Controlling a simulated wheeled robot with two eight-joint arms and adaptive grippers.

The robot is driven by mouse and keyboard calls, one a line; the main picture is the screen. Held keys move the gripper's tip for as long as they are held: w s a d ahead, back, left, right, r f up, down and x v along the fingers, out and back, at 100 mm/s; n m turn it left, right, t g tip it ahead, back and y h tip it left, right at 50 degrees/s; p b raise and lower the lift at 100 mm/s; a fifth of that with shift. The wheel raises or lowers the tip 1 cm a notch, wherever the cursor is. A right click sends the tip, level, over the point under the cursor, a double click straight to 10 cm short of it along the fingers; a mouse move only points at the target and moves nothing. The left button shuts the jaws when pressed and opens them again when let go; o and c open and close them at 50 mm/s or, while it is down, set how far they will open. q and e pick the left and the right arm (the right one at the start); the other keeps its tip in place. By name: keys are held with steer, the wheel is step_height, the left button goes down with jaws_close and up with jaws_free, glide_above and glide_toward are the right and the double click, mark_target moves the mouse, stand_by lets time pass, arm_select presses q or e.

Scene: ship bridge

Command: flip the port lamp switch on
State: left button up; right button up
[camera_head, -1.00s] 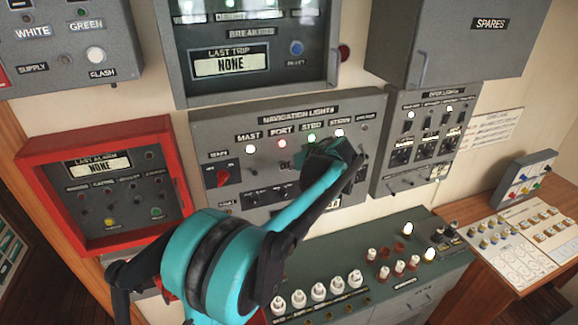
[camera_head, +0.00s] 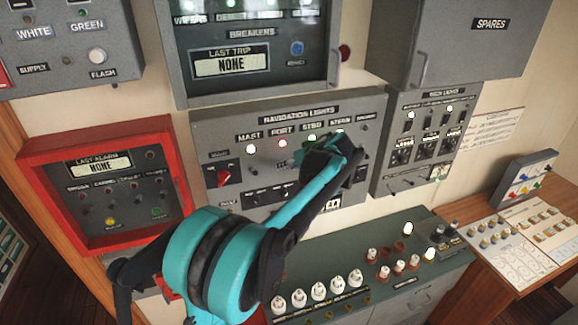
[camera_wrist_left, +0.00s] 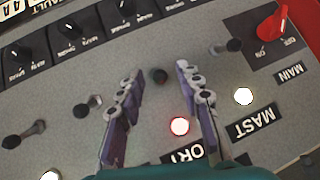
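The grey navigation lights panel (camera_head: 290,106) is on the wall, with its lamp row labelled MAST, PORT, STBD and STERN. The port lamp (camera_head: 283,143) glows red; it also shows in the left wrist view (camera_wrist_left: 180,126), where the panel appears upside down. The port switch (camera_wrist_left: 160,76) is a small dark toggle, seen nearly end-on, so its position is hard to tell. My left gripper (camera_wrist_left: 157,82) is open, its fingers on either side of this switch with gaps. My right gripper is not in view.
The mast switch (camera_wrist_left: 233,45) and starboard switch (camera_wrist_left: 88,106) flank the fingers. Rotary knobs (camera_wrist_left: 70,28) line the panel beyond. A red main switch (camera_head: 223,177) is at the panel's left. A red-framed alarm box (camera_head: 40,160) and a green console (camera_head: 340,250) are nearby.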

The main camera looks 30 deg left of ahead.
arm_select(q)
steer(key=v, duration=1.2)
